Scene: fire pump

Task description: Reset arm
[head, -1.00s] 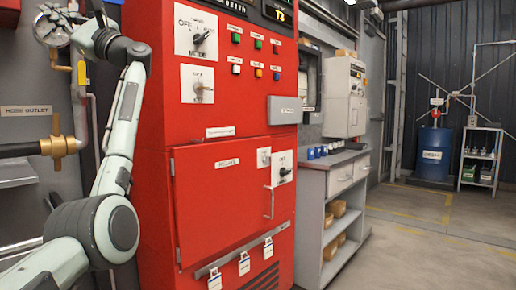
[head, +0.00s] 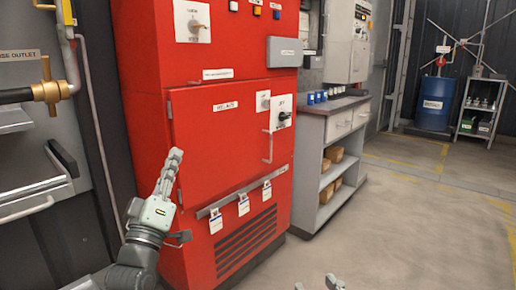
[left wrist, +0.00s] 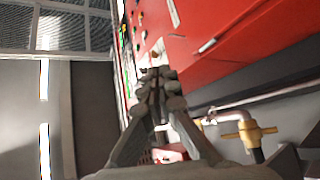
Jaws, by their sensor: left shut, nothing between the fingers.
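My left gripper (head: 175,160) is in front of the lower left part of the red pump cabinet (head: 205,130), pointing up, with its fingers together and nothing between them. In the left wrist view its fingers (left wrist: 155,82) meet, with the red cabinet panel (left wrist: 225,30) beyond. I cannot tell whether it touches the cabinet. Two tips of my right gripper (head: 318,285) show at the bottom edge of the head view, apart, with floor between them; the rest is cut off. The cabinet door is shut.
A brass hose outlet (head: 50,92) sticks out at the left. A grey bench (head: 335,125) with blue-labelled items stands right of the cabinet. A blue drum (head: 436,103) and a small shelf (head: 480,108) are at the back. The floor at the right is clear.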

